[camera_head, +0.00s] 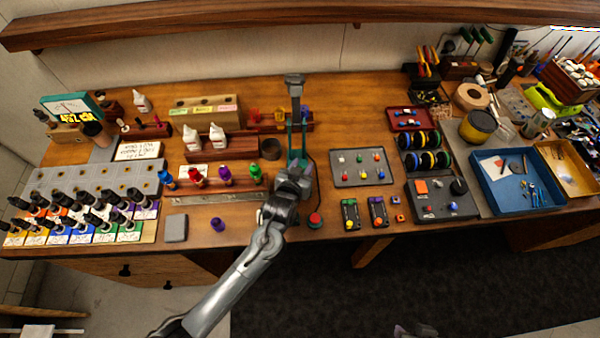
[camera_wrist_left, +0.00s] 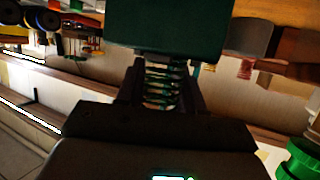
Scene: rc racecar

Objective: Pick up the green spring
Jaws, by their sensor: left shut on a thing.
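In the left wrist view, the green spring (camera_wrist_left: 162,88) stands between the two dark fingers of my left gripper (camera_wrist_left: 160,95), its coils showing in the gap. The gripper is shut on it. A dark green block (camera_wrist_left: 168,25) is right above the spring and hides what lies behind. In the head view, my left gripper (camera_head: 297,160) is at the teal upright stand (camera_head: 290,142) in the middle of the bench, and the spring cannot be made out there. A small grey part (camera_head: 415,330) at the bottom edge seems to be my right gripper; its fingers cannot be made out.
Left of the stand is a row of coloured bottles (camera_head: 226,176). A red button (camera_head: 315,221) sits close by on the right, then a grey tray (camera_head: 362,168) with small coloured parts. A bright green round thing (camera_wrist_left: 302,160) is near the left wrist. A shelf (camera_head: 300,20) runs above.

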